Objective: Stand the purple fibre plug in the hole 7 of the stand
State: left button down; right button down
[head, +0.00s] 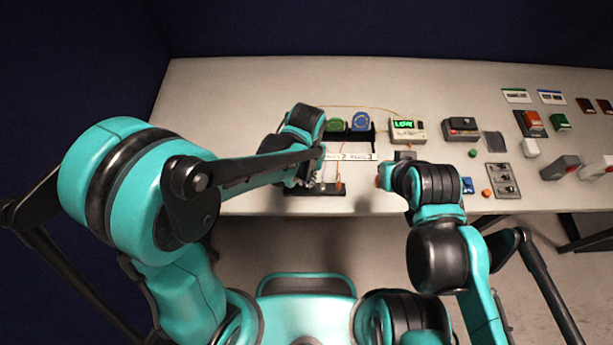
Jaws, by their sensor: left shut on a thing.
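My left gripper (308,181) points down over the left part of a low dark stand (328,190) near the table's front edge. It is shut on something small. The fingers and my forearm hide most of it, and I cannot make out its colour or whether it touches the stand. No purple plug shows clearly. A thin orange piece (338,185) stands upright at the stand's right part. The hole numbers cannot be read. My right gripper (384,178) is right of the stand, largely hidden by its own wrist, and its jaws cannot be made out.
Behind the stand are a white label strip (358,157) and a dark rack with green and blue round pieces (360,121). A meter with a green display (404,129) is further right. A switch panel (502,180) and several small blocks fill the right side. The table's left part is clear.

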pick_arm(q)
jog(key=shift+f+b, duration=1.15)
jog(key=shift+f, duration=0.1)
dwell(0.4)
jog(key=c, duration=1.5)
grip_release()
jog(key=shift+r, duration=0.1)
notch_tip(320, 180, up, 12)
jog(key=shift+f, duration=0.1)
jog(key=shift+a, duration=0.1)
